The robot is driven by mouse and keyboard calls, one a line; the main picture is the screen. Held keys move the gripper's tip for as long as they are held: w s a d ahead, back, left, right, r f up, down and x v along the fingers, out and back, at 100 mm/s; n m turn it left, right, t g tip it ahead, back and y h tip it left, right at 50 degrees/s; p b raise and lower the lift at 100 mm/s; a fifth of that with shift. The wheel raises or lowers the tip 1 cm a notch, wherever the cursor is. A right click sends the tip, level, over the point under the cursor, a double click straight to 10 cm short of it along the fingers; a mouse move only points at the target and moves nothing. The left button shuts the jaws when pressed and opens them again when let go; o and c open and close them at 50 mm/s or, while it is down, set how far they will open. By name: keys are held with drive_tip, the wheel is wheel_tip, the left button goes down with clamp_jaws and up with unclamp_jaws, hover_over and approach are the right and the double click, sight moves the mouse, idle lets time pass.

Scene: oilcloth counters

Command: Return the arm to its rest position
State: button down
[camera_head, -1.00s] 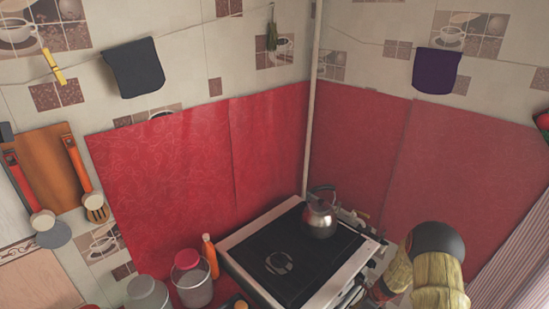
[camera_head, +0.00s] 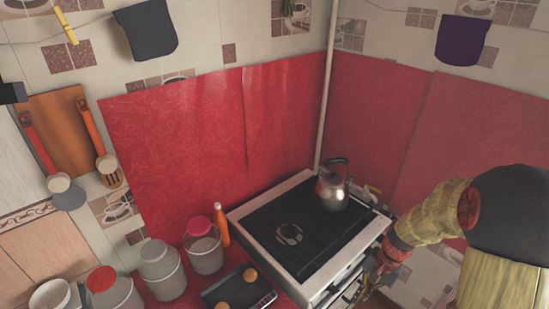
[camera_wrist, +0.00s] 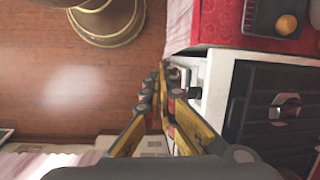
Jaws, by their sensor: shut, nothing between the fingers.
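My arm (camera_head: 435,218) shows at the right of the head view, with a yellowish textured cover and a dark rounded joint. My gripper (camera_head: 370,283) hangs low beside the right front of the stove (camera_head: 300,240). In the wrist view my gripper (camera_wrist: 161,72) is shut, its yellow and dark fingers meeting with nothing between them. The fingers appear close to the stove's front edge and knobs; I cannot tell whether they touch it.
A metal kettle (camera_head: 331,190) stands at the stove's back right. A dark tray (camera_head: 240,290) with round orange-brown items, an orange bottle (camera_head: 221,226) and several lidded containers stand left of the stove. Wooden floor (camera_wrist: 70,85) lies open before the stove.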

drive_tip(key=s+a+r+n+t+h+b, duration=0.1)
drive_tip(key=s+a+r+n+t+b, duration=0.2)
drive_tip(key=s+r, duration=0.4)
drive_tip(key=s+a+r+n+t+h+b, duration=0.1)
drive_tip(key=s+a+r+n+t+b, duration=0.2)
drive_tip(key=s+r, duration=0.5)
wheel_tip(320, 180, up, 6)
drive_tip(key=a+n, duration=0.1)
drive_tip(key=n, duration=0.1)
drive_tip(key=shift+s+f+n+t+h+b, duration=0.15)
drive_tip(key=shift+n+t+h+b, duration=0.15)
drive_tip(key=shift+h, duration=0.1)
drive_tip(key=shift+a, duration=0.1)
drive_tip(key=c, duration=2.6)
unclamp_jaws()
